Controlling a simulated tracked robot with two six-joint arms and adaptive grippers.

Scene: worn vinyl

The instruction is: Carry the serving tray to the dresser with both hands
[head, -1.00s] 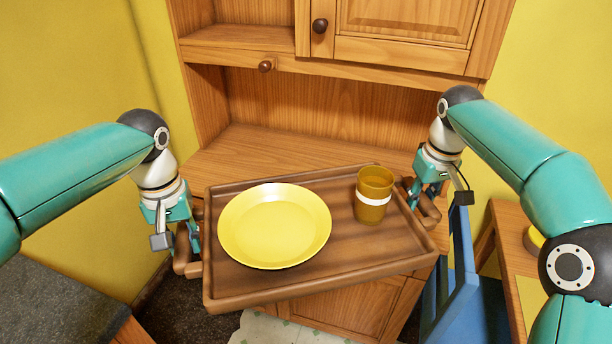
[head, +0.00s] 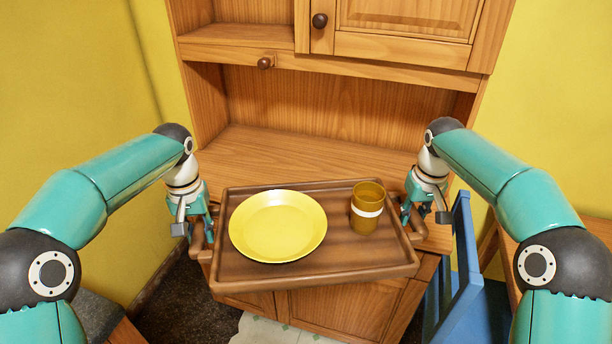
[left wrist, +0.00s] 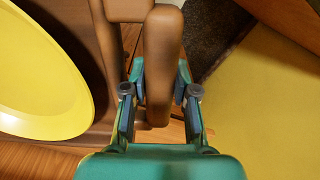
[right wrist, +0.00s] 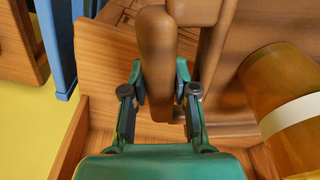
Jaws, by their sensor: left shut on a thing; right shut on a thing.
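The brown wooden serving tray (head: 330,268) is held up in front of the dresser (head: 290,142), its far edge overlapping the dresser's worktop in the head view. A yellow plate (head: 278,226) lies on its left half and an amber cup with a white band (head: 367,208) stands upright on its right. My left gripper (head: 208,232) is shut on the tray's left handle, which also shows between the fingers in the left wrist view (left wrist: 160,75). My right gripper (head: 408,215) is shut on the right handle, seen in the right wrist view (right wrist: 156,65). The tray looks near level.
The dresser's worktop is bare where it shows. An upper cabinet with a dark knob (head: 320,20) overhangs its back. A blue chair (head: 462,270) stands close on the right, beside a wooden table (head: 597,232). A yellow wall (head: 80,90) is on the left.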

